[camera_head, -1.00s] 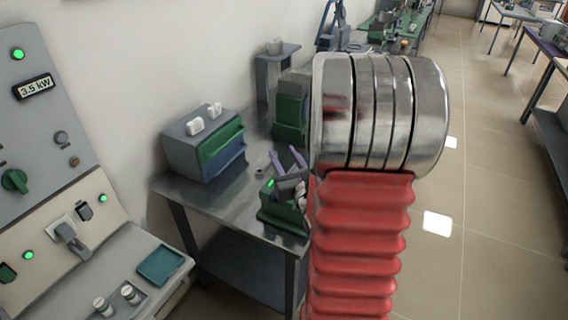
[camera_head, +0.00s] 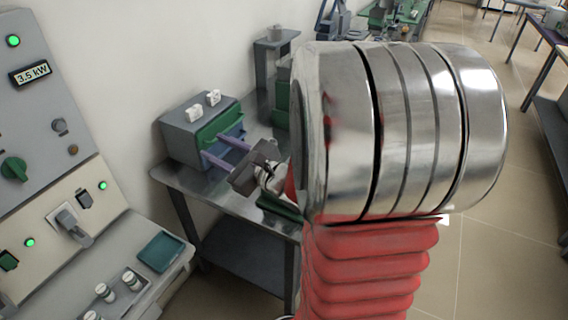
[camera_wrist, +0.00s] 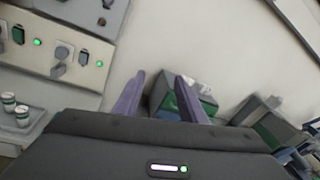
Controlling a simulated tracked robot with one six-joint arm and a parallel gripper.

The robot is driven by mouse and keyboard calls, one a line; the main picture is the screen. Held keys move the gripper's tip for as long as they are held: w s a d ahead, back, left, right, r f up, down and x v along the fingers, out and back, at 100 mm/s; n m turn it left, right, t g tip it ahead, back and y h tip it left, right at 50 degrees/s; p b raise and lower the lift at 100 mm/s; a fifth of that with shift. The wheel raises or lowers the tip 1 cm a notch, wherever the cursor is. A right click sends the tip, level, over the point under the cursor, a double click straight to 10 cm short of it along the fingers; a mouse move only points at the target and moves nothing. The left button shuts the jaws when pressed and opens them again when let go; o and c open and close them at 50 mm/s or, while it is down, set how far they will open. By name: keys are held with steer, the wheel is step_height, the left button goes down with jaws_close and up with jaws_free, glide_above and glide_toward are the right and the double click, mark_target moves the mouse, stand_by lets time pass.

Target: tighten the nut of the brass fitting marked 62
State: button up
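No brass fitting with a readable 62 and no nut can be made out in either current view. My gripper (camera_head: 212,146) has two purple fingers and points left, over the bench and in front of the grey box with green and blue fronts. In the wrist view my gripper (camera_wrist: 161,74) shows its fingers spread apart with nothing between them. My own silver and red arm hides the right part of the bench in the head view.
A grey box (camera_head: 182,138) with white pieces on top stands on the metal bench (camera_head: 172,178). The control panel (camera_head: 50,110), with green lights and a 3.5 kW label, is at left. A teal tray (camera_head: 161,251) and white-topped jars (camera_head: 131,280) lie below it. Open floor is at right.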

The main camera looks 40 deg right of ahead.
steer(key=s+a+f+n+g+y, duration=0.1)
steer(key=s+a+n+g+y, duration=0.2)
steer(key=s+a+n+g, duration=0.45)
steer(key=s+a+n+g+y, duration=0.35)
steer(key=a+n, duration=0.55)
steer(key=a, duration=0.6)
steer(key=s+f+n+g+h, duration=0.2)
steer(key=s+f+n+h, duration=0.15)
steer(key=s+n, duration=0.4)
steer(key=s+d+r+n+t+h, duration=0.1)
steer(key=s+d+r+n+h, duration=0.1)
steer(key=d+r+n+h, duration=0.2)
steer(key=d+n+h, duration=0.2)
steer(key=d, duration=0.2)
steer(key=shift+s+r, duration=0.15)
steer(key=shift+r, duration=0.15)
steer(key=shift+c, duration=0.9)
